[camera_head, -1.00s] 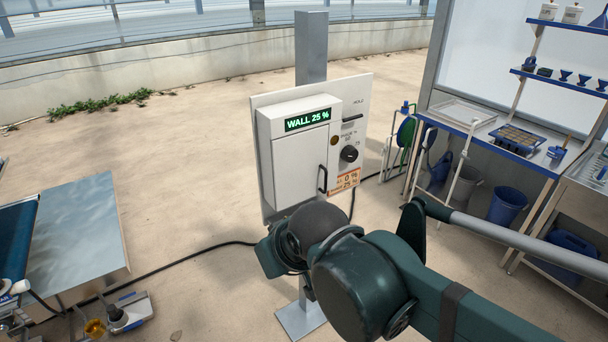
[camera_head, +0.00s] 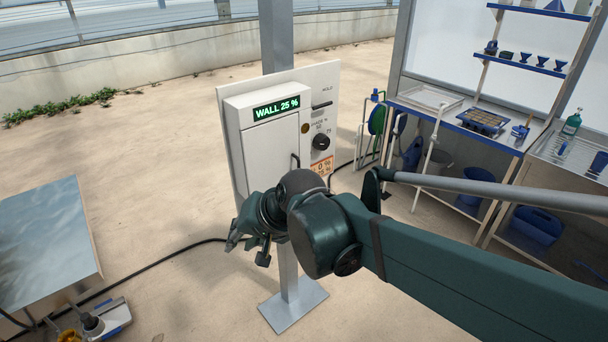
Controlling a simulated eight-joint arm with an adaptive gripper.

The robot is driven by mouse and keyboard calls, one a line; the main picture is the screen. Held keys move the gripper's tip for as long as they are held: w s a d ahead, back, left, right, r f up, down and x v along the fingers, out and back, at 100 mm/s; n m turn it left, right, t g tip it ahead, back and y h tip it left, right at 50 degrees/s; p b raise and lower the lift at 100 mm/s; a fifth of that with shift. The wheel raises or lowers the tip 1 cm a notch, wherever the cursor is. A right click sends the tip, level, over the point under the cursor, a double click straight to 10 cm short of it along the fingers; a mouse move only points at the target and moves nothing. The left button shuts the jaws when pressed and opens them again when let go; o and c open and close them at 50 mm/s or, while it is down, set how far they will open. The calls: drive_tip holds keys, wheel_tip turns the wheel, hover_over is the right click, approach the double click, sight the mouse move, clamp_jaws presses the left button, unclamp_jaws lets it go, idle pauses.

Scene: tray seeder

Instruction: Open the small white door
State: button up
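The small white door (camera_head: 268,152) is on the front of a white box with a green "WALL 25 %" display (camera_head: 276,108). The door looks shut. Its dark upright handle (camera_head: 295,162) is at the door's right edge, and its lower part is hidden behind my arm. My gripper (camera_head: 248,248) is in front of and below the box, pointing down and to the left. Its fingers look spread apart with nothing between them. It is apart from the handle, and my wrist covers the lower part of the door.
The box sits on a panel (camera_head: 326,85) with a black knob (camera_head: 321,142), mounted on a grey post (camera_head: 279,40). A cable lies on the ground behind my gripper. A grey table (camera_head: 45,240) is at left, a bench (camera_head: 470,130) at right.

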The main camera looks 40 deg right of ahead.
drive_tip(key=w+d+f+m+t+y+b, duration=0.1)
drive_tip(key=w+d+m+t, duration=0.1)
drive_tip(key=w+d+m, duration=0.4)
drive_tip(key=w+d+f+m+t+y+b, duration=0.2)
drive_tip(key=w+d+m, duration=0.2)
drive_tip(key=d+m, duration=0.5)
drive_tip(key=s+d+m+t+b, duration=0.1)
drive_tip(key=d+m+t, duration=0.2)
drive_tip(key=d, duration=0.6)
drive_tip(key=s+d+r+m+t+h, duration=0.1)
drive_tip(key=d+m+t, duration=0.2)
drive_tip(key=d+m, duration=0.4)
drive_tip(key=d, duration=0.2)
drive_tip(key=shift+s+d+m+h+b, duration=0.3)
drive_tip(key=shift+s+d+m+b, duration=0.05)
drive_tip(key=shift+s+m, duration=0.05)
drive_tip(key=shift+w, duration=0.15)
drive_tip(key=w+a, duration=0.1)
drive_tip(key=w, duration=0.6)
drive_tip(key=shift+w+a+b, duration=0.2)
drive_tip(key=shift+a+b, duration=0.05)
drive_tip(key=shift+b, duration=0.2)
